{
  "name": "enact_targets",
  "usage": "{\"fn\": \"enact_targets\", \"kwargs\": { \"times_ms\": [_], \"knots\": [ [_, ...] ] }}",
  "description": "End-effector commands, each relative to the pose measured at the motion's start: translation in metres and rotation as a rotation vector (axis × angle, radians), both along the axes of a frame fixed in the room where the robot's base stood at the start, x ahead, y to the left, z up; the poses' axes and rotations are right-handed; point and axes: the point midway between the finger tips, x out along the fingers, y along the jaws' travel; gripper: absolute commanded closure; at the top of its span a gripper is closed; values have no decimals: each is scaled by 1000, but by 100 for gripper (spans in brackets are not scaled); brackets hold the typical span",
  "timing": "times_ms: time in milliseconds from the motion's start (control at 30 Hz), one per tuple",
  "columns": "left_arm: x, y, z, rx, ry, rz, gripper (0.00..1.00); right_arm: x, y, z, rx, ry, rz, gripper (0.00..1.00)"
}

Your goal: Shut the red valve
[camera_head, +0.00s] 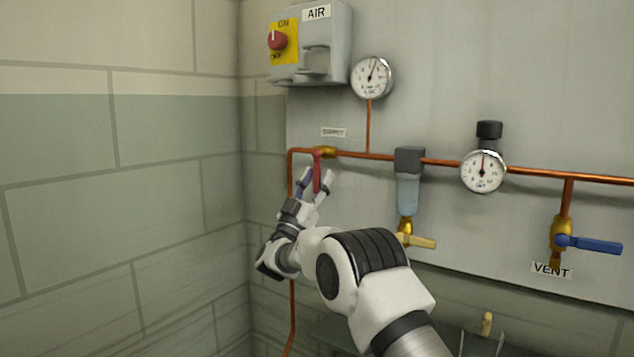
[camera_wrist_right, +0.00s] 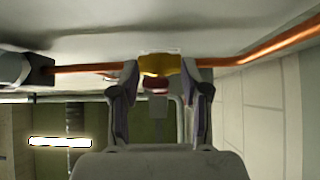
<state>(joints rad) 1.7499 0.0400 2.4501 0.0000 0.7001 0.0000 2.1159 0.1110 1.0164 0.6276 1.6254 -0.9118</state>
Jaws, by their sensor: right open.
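The red valve has a brass body (camera_head: 327,152) on the copper pipe and a red lever (camera_head: 318,172) that hangs down, across the line of the pipe. My right gripper (camera_head: 315,178) is open, with its fingertips on either side of the red lever. In the right wrist view, the brass body (camera_wrist_right: 158,65) shows between the fingertips (camera_wrist_right: 160,72), and the red lever (camera_wrist_right: 157,86) is seen nearly end-on between the fingers. I cannot tell whether either finger touches it. My left gripper is not in view.
A grey air switch box (camera_head: 312,45) and a round gauge (camera_head: 372,77) sit above. A filter bowl (camera_head: 407,192), a yellow lever (camera_head: 420,241), a second gauge (camera_head: 484,171) and a blue vent lever (camera_head: 592,244) are to the right. A block wall (camera_head: 120,190) stands close on the left.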

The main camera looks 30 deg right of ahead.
Motion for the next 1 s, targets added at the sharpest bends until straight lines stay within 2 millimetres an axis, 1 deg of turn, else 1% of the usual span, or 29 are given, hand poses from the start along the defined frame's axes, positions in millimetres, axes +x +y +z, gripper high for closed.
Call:
{"fn": "enact_targets", "kwargs": {
  "times_ms": [167, 267, 367, 600, 700, 833, 1000],
  "knots": [
    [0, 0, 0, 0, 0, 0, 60, 0, 0, -2, 1, 3, -1, 54],
    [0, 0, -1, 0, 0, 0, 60, -1, 4, -7, 1, 3, 0, 54],
    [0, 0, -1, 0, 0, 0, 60, -5, 15, -19, 1, 6, -1, 54],
    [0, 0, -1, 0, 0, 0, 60, -20, 57, -63, -1, 7, 2, 54],
    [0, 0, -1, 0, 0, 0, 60, -26, 70, -76, -1, 4, 1, 54],
    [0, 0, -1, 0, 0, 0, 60, -30, 78, -85, 0, 2, 0, 54],
    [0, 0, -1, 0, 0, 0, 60, -30, 79, -87, 0, 2, 0, 54]
  ]
}}
